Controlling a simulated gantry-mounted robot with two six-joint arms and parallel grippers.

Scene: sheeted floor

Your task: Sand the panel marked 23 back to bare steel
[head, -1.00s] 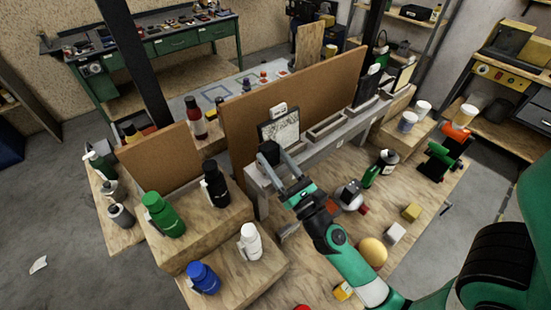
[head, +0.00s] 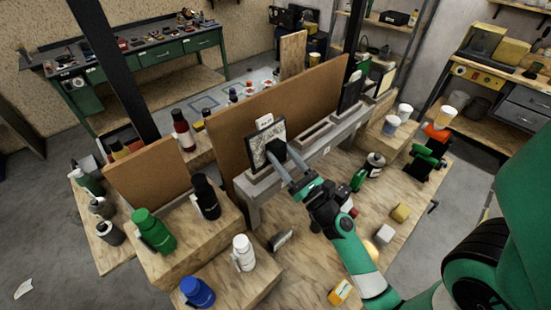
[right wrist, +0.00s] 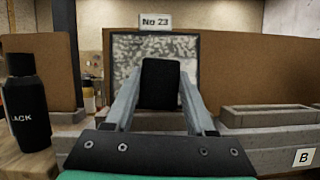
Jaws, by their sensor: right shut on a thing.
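The panel marked No 23 (right wrist: 128,62) stands upright on a grey ledge in front of a brown board. Its face is speckled pale and dark grey, and its number label (right wrist: 155,22) sits above it. In the head view the panel (head: 264,134) is left of centre. My right gripper (head: 283,160) is shut on a black block (right wrist: 160,84), which covers the middle of the panel's lower part in the right wrist view. Whether the block touches the panel I cannot tell. My left gripper is not in view.
An empty trough (head: 316,136) lies right of the panel, with a second dark panel (head: 350,92) beyond. Small blocks and tools lie on the bench at right.

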